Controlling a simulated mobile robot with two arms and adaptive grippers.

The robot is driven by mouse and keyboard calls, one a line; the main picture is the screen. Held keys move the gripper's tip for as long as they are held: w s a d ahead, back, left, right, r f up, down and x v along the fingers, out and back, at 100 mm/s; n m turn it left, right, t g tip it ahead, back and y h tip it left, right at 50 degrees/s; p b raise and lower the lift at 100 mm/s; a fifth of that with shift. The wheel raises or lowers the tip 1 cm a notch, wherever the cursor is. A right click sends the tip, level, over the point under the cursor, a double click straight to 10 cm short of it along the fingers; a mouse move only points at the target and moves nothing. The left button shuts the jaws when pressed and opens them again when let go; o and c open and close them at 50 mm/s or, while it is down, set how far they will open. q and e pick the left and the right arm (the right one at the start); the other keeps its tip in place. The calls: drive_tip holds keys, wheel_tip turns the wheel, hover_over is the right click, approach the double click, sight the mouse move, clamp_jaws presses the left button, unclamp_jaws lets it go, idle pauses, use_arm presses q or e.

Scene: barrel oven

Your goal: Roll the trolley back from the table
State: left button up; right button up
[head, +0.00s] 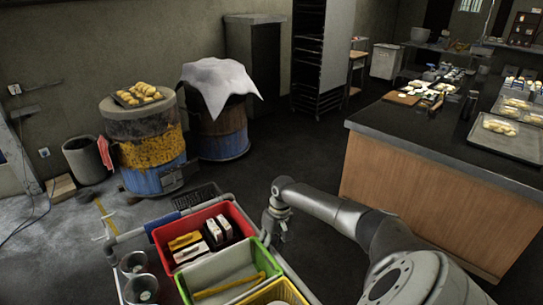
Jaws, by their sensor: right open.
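The trolley (131,235) stands at the bottom centre of the head view, with a rail along its far side and its near end cut off by the frame. It carries a red bin (158,237), a green bin (262,245) and a yellow bin (290,289). My right gripper (276,233) is open, pointing down just beyond the trolley's far right corner. Whether it touches the trolley is not clear. The table (430,190), with a dark top and wooden side, stands to the right, apart from the trolley. My left gripper is not in view.
A barrel oven (150,155) with a tray of buns on top and a cloth-covered barrel (222,135) stand at the back left. A grey bucket (84,160) is beside them. A tall rack (309,60) stands behind. Dark floor between barrels and table is clear.

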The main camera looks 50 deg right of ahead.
wheel_tip(320, 180, up, 12)
drive_tip(key=d, duration=0.2)
drive_tip(key=shift+s, duration=0.35)
drive_tip(key=shift+d+f, duration=0.1)
drive_tip(key=shift+f, duration=0.1)
idle(0.4)
